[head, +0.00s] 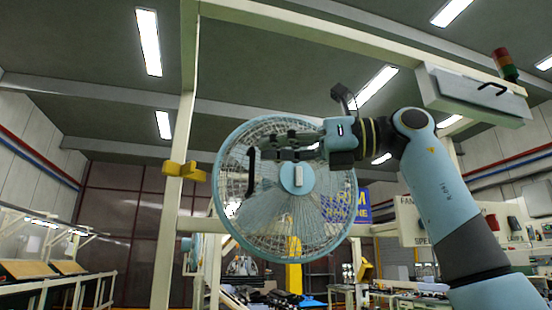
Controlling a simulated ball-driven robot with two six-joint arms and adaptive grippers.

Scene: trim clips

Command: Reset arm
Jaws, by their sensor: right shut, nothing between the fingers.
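My right arm (448,185) comes in from the lower right and bends left at its elbow. My right gripper (279,146) points left, in front of the upper part of a round fan (300,225) with a light-blue rim. It is shut with nothing between its fingers. I cannot tell whether it touches the fan's wire guard. A dark curved piece (251,173) shows just left of the fingertips; what it belongs to is unclear. My left gripper is not in view.
A pale post (165,245) with a yellow clip-like piece (184,171) stands left of the fan. A pale beam (330,30) crosses overhead to a grey box (470,95) and a signal lamp (505,64). Workbenches (60,280) stand at the left.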

